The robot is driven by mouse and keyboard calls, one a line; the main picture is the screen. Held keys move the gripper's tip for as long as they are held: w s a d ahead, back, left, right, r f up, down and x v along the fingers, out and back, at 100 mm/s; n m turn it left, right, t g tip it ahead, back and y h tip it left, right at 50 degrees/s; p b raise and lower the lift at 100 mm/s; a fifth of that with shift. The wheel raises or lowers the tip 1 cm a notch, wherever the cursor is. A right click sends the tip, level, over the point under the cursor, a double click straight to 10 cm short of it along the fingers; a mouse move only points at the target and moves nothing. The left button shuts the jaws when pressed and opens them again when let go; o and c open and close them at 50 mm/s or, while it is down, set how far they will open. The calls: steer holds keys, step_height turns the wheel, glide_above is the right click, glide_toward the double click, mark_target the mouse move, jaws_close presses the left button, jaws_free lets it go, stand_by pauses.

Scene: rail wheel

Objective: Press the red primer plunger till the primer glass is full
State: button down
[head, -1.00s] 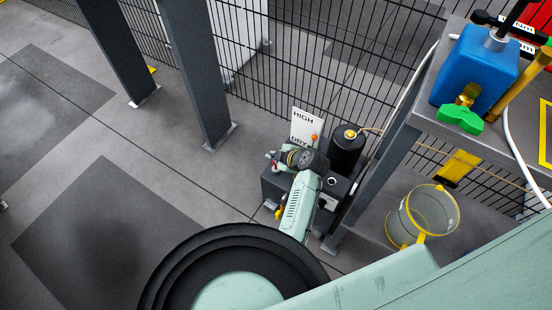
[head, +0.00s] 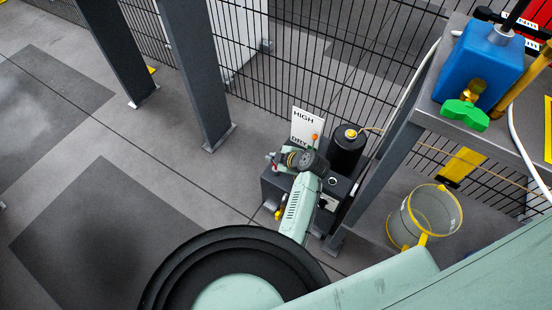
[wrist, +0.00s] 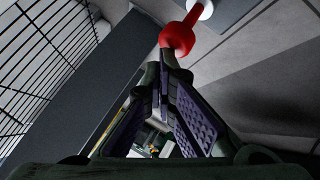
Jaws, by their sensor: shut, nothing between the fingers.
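In the wrist view a red plunger knob (wrist: 178,36) on a red stem stands just beyond my fingertips. My gripper (wrist: 163,75) is shut and empty, its tips overlapping the knob's lower edge in the picture; I cannot tell whether they touch. In the head view a small red part (head: 271,155), likely the same plunger, shows at the left of the dark pump unit, beside my wrist. My fingers are too small to make out clearly there. I cannot make out the primer glass or its level.
A white HIGH/DRY sign (head: 306,125) and a black cylinder (head: 348,150) stand close behind my wrist. A table leg (head: 372,180) is to the right. A mesh fence runs behind; open floor lies left.

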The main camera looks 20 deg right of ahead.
steer(key=shift+f+b, duration=0.8)
steer(key=shift+f, duration=0.1)
stand_by(0.5)
steer(key=shift+r, duration=0.15)
steer(key=shift+r+p, duration=1.3)
steer(key=shift+r, duration=0.65)
step_height(320, 180, up, 5)
steer(key=p, duration=0.3)
